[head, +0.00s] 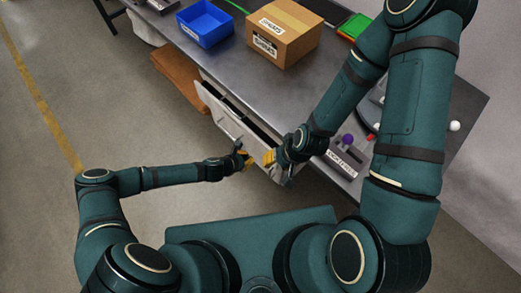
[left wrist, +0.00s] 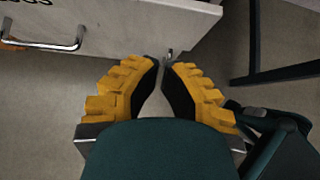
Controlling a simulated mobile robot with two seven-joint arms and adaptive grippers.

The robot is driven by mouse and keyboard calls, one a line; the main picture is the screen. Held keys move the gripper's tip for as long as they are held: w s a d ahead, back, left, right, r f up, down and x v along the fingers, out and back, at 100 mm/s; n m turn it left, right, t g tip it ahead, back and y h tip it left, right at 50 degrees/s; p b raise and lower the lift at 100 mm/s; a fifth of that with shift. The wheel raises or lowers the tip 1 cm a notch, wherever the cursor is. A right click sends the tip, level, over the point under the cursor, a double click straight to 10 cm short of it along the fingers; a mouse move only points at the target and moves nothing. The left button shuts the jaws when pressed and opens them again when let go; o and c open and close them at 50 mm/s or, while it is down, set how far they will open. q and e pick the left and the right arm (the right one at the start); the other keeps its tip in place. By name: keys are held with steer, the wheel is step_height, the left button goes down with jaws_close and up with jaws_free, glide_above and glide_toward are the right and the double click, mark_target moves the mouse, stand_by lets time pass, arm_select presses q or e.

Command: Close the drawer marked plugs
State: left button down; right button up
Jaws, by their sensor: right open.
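A pale drawer (head: 228,119) under the grey workbench stands pulled out, with a dark gap behind its front. Its front (left wrist: 130,25) also shows in the left wrist view, with a metal handle (left wrist: 42,42) and cut-off dark lettering; I cannot read the marking. My left gripper (head: 246,156) is just in front of the drawer's near end. In the left wrist view its yellow-padded fingers (left wrist: 162,68) converge at the tips, with nothing clearly between them, beside the drawer front's lower edge. My right gripper (head: 269,158) is open at the drawer front's near end; contact is unclear.
On the workbench (head: 245,85) stand a blue bin (head: 206,22) and a labelled cardboard box (head: 283,32). A labelled holder (head: 345,162) with a purple knob is right of my right gripper. A brown board (head: 180,78) juts out farther along. The floor at left is clear.

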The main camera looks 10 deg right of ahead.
mark_target(264, 146)
arm_select(q)
steer(key=w+d+f, duration=0.2)
steer(key=d, duration=0.1)
steer(key=w+d+f+b, duration=0.1)
steer(key=d, duration=0.1)
steer(key=shift+w+f, duration=0.15)
steer(key=shift+w, duration=0.2)
steer(key=shift+w+d, duration=0.4)
steer(key=shift+d, duration=0.15)
steer(key=shift+w+d+b, duration=0.8)
steer(key=shift+d+b, duration=0.05)
steer(key=shift+d, duration=0.25)
steer(key=shift+a, duration=0.1)
